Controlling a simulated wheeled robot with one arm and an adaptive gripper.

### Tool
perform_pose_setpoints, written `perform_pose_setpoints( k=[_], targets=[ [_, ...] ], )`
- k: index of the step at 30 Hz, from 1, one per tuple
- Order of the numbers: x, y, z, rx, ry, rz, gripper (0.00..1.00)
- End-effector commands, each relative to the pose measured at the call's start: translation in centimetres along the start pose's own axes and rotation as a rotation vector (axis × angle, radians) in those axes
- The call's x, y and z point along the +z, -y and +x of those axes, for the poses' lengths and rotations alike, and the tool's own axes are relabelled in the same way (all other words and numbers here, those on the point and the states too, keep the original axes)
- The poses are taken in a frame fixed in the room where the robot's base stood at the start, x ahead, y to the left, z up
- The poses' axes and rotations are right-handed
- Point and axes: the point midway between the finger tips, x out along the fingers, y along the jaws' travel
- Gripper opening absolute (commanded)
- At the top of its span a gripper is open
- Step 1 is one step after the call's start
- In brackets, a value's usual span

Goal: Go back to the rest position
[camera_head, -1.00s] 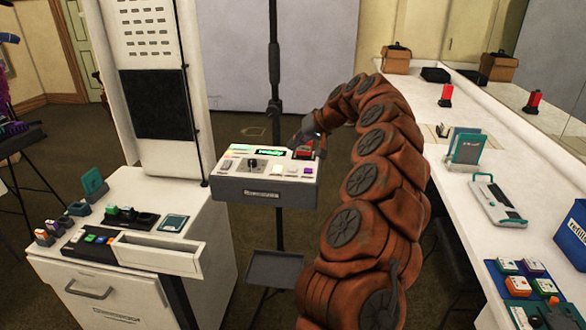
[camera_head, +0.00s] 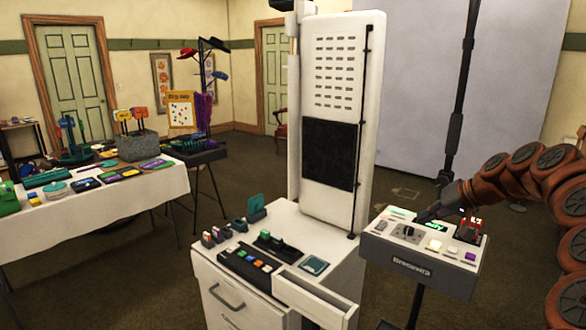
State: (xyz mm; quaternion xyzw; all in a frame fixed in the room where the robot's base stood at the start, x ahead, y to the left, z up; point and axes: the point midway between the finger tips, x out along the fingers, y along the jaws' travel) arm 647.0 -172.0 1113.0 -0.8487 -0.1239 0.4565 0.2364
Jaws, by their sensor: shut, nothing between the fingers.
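My arm comes in from the right edge in the head view and ends in my dark gripper (camera_head: 426,214). The gripper is shut and empty, low over the rear of the grey control box (camera_head: 400,262), close to its black knob (camera_head: 408,231). I cannot tell whether the tip touches the box. A red, lit part (camera_head: 470,230) stands on the right of the box top, with a pale lit button (camera_head: 434,245) and a purple button (camera_head: 470,256) in front. The gripper hides part of the green display.
The white cabinet (camera_head: 240,296) with an open drawer (camera_head: 318,300) and tall panel stands left of the box. A cloth-covered table (camera_head: 110,205) with many props is at far left. A stand pole (camera_head: 458,110) rises behind the box. Carpet lies open between table and cabinet.

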Motion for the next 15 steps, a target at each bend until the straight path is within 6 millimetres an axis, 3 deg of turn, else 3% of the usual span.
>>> perform_pose_setpoints(
  k=[1, 6, 10, 15],
  targets=[
    [1.3, 2.8, 0.0, -0.013, 0.035, -0.034, 0.0],
    [6.5, 9.8, 0.0, -0.026, 0.152, -0.119, 0.0],
    [11.4, 13.6, -0.3, -0.007, 0.242, -0.176, 0.0],
    [18.4, 16.5, -1.1, 0.048, 0.353, -0.233, 0.0]
  ],
)
